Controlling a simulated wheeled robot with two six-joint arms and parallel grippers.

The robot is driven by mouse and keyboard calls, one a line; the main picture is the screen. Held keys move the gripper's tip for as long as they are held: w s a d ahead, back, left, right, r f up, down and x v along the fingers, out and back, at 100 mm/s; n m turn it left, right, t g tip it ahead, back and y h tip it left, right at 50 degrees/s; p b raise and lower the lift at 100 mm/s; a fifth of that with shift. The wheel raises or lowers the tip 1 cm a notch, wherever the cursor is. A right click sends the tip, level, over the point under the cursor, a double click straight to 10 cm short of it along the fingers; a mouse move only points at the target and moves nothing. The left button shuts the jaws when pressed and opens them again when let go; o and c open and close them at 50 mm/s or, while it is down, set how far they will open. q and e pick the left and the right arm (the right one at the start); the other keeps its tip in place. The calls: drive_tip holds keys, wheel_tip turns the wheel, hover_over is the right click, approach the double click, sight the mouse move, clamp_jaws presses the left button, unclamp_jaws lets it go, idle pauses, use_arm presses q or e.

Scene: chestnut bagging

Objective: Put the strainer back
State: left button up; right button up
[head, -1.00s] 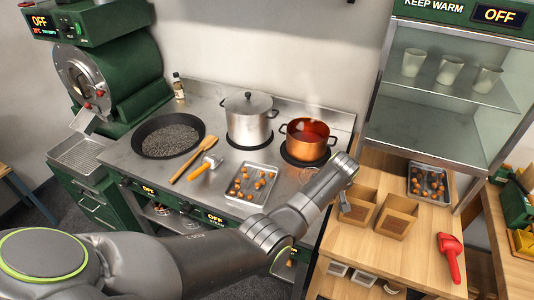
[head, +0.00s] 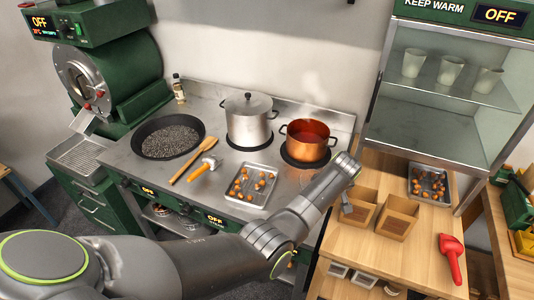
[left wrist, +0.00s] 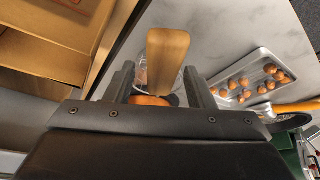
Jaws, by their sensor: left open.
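My left gripper (left wrist: 162,80) is open in the left wrist view, one dark finger on each side of a pale wooden handle (left wrist: 168,50). The handle points toward the camera and looks like the strainer's; I cannot tell whether the fingers touch it. Something metallic and an orange patch show beneath it, mostly hidden by my gripper. No strainer bowl is clearly visible. In the head view my left arm reaches right across the front of the stove, its wrist over the gap beside the cardboard boxes (head: 397,222). My right gripper is not in view.
A tray of chestnuts (head: 250,187), an orange-handled tool (head: 206,164) and a wooden spatula (head: 190,160) lie on the steel counter. A steaming copper pot (head: 308,140), a lidded steel pot (head: 249,122) and a black pan (head: 143,150) stand behind. A red scoop (head: 452,255) lies right.

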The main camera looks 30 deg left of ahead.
use_arm(q)
drive_tip(key=b+v, duration=0.3)
drive_tip(key=v, duration=1.3)
drive_tip(key=s+a+f+m, duration=0.1)
drive_tip(key=s+a+f, duration=1.2)
drive_tip(key=a+f, duration=0.25)
drive_tip(key=s+a+f+m, duration=0.15)
drive_tip(key=s+a, duration=0.25)
drive_tip(key=s, duration=0.9)
drive_tip(key=s+a+m, duration=0.3)
drive_tip(key=s+a, duration=0.1)
drive_tip(key=s, duration=0.8)
wheel_tip(320, 180, down, 30)
drive_tip(key=s+a+g+h+b, duration=0.1)
drive_tip(key=a+g+b, duration=0.1)
drive_tip(key=b, duration=0.2)
drive_tip(key=s+d+f+b, duration=0.1)
drive_tip(key=s+f+b, duration=0.2)
drive_tip(key=s+f, duration=1.2)
wheel_tip(320, 180, down, 3)
drive_tip(key=shift+d+r+g, duration=0.15)
drive_tip(key=shift+d+g, duration=0.25)
